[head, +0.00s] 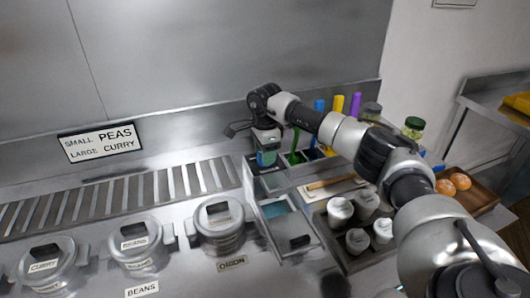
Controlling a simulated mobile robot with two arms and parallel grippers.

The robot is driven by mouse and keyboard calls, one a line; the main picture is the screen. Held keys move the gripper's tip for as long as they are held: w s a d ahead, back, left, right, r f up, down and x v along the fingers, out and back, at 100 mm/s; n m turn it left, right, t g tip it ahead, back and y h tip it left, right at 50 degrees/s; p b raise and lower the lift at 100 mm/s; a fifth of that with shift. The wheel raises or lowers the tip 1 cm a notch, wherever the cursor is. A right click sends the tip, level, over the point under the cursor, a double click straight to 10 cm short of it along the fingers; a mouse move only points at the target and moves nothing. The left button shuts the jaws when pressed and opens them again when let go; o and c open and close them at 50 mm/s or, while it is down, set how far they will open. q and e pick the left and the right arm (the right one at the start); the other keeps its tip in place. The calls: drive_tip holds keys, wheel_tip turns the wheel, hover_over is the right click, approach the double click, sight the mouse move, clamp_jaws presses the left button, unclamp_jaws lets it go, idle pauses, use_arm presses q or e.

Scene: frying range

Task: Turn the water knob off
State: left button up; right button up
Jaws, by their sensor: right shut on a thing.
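My right arm reaches in from the right, across the counter to the back wall. My right gripper (266,143) points down at the back end of the narrow water basin (262,212). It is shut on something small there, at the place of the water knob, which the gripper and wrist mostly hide. I cannot make out how far the knob is turned. A dark lever-like part sticks out to the left of the wrist. The basin shows pale blue inside, with a small black block near its front. My left gripper is out of view.
Lidded pots, including a curry pot (48,268) and a beans pot (138,240), stand at left in front of a slatted grate (120,198). White cups (340,211) stand right of the basin. Colored bottles (337,105) stand behind my arm, and oranges (460,181) lie in a tray at right.

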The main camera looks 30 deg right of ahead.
drive_tip(key=o, duration=0.9)
drive_tip(key=shift+r, duration=0.15)
wheel_tip(320, 180, up, 11)
drive_tip(key=shift+f+b, duration=0.2)
drive_tip(key=shift+b, duration=0.7)
